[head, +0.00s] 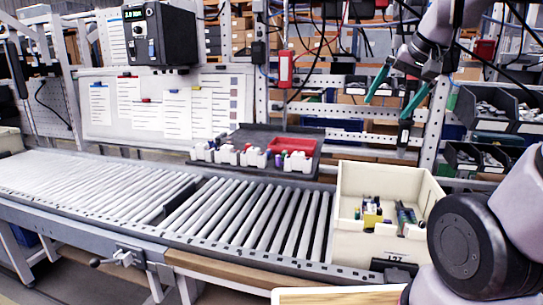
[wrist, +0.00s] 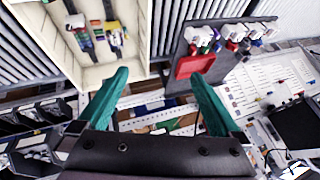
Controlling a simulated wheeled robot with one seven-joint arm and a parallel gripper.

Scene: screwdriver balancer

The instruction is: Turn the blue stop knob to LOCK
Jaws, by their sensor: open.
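I cannot make out a blue stop knob or a LOCK mark in either view. My gripper (head: 396,92) is at the upper right of the head view, its two teal fingers spread apart and pointing down. It is above and behind the cream bin, in front of the rear frame. In the wrist view my gripper (wrist: 160,75) shows both fingers wide apart with nothing between them. A red hanging unit (head: 285,68) is left of my gripper in the head view; no knob on it can be made out.
A roller conveyor (head: 100,200) runs across the front. A cream bin (head: 350,245) with several small items stands at its right end. A dark tray (head: 240,138) with a red dish (head: 292,146) lies behind the rollers. A black box (head: 160,38) with a display is upper left. Cables hang near my arm.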

